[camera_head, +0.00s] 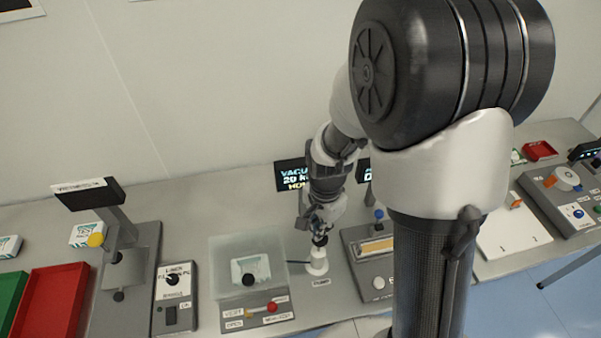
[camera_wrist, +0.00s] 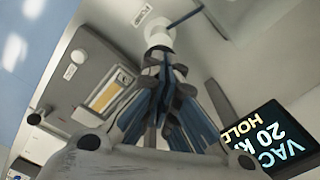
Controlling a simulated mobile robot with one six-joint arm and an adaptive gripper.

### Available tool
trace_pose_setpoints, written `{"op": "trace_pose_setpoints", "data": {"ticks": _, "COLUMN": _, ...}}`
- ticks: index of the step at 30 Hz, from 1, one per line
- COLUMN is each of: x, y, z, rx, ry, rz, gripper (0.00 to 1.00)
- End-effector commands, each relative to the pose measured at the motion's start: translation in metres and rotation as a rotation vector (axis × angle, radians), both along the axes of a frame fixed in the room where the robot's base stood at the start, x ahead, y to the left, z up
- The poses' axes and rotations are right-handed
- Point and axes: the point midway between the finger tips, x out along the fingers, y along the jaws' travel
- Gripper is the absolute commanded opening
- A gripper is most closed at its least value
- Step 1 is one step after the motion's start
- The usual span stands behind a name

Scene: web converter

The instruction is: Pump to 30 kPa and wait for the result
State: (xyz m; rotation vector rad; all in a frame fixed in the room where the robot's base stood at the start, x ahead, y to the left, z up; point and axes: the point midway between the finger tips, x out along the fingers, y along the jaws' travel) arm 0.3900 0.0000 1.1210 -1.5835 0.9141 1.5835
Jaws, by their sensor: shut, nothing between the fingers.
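The pump (camera_head: 317,265) is a small white post with a label in front, on the bench right of the clear chamber (camera_head: 225,255). In the wrist view the pump (camera_wrist: 158,30) is just beyond my fingertips. My gripper (camera_head: 320,238) points down over the pump, shut and empty; its closed fingers also show in the wrist view (camera_wrist: 162,62). Whether the fingertips touch the pump top, I cannot tell. The vacuum display (camera_head: 290,176) is partly hidden by my arm. In the wrist view the display (camera_wrist: 262,135) reads about "VAC", "20 k" and "HOLD", cut off at the edge.
A pouch (camera_head: 240,268) lies inside the chamber, with a panel and red knob (camera_head: 271,307) in front. Right of the pump stands a device with a yellow window (camera_head: 376,247) and a blue-topped lever (camera_head: 379,215). A red tray (camera_head: 52,300) is at left.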

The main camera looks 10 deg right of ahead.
Motion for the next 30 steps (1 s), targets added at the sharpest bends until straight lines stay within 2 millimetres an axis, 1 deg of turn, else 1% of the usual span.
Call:
{"op": "trace_pose_setpoints", "data": {"ticks": 28, "x": 0.000, "y": 0.000, "z": -0.055, "rx": 0.000, "ry": 0.000, "rz": 0.000, "gripper": 0.00}}
{"op": "trace_pose_setpoints", "data": {"ticks": 30, "x": 0.000, "y": 0.000, "z": -0.052, "rx": 0.000, "ry": 0.000, "rz": 0.000, "gripper": 0.00}}
